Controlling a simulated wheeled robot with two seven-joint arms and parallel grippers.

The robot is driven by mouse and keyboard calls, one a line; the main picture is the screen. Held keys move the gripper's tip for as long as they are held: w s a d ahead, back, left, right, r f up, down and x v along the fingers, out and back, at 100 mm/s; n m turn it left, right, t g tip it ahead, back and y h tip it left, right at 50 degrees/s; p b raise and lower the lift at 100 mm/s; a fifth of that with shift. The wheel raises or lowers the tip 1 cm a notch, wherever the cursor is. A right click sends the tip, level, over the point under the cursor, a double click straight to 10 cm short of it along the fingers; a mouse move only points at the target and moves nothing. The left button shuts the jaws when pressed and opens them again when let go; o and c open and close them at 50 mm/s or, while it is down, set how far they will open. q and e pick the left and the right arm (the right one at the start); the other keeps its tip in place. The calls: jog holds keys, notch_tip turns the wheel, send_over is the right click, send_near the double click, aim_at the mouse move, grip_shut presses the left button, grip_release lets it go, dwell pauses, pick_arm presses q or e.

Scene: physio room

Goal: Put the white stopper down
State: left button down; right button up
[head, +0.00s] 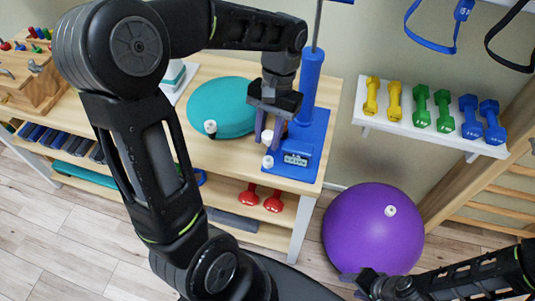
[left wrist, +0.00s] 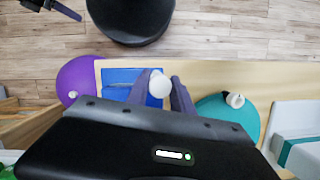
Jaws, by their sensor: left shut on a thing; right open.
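My left gripper (head: 266,138) points down over the front of the workbench, its fingers shut on a small white stopper (head: 266,135). The held stopper also shows between the fingertips in the left wrist view (left wrist: 160,86). It is above the blue base of the upright pump (head: 311,85). A second small white piece (head: 268,161) shows just below, at the base's left edge. The teal cushion (head: 222,105) lies left of the gripper, with a white plug (head: 210,127) on its near edge. My right gripper (head: 365,281) is open, low at the right, away from the bench.
The wooden bench top (head: 235,158) has bare room in front of the cushion. A purple ball (head: 370,235) with a white plug (head: 390,210) stands on the floor at right. A white wall shelf (head: 433,130) carries coloured dumbbells. Red dumbbells (head: 273,201) lie on the lower shelf.

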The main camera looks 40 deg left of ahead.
aim_at(268, 145)
pick_arm(q)
jog(key=shift+f, duration=1.7)
notch_tip(268, 145, down, 4)
jog(key=shift+r, duration=0.2)
jog(key=shift+f, duration=0.15)
jog(key=shift+f, duration=0.5)
jog(key=c, duration=1.1)
grip_release()
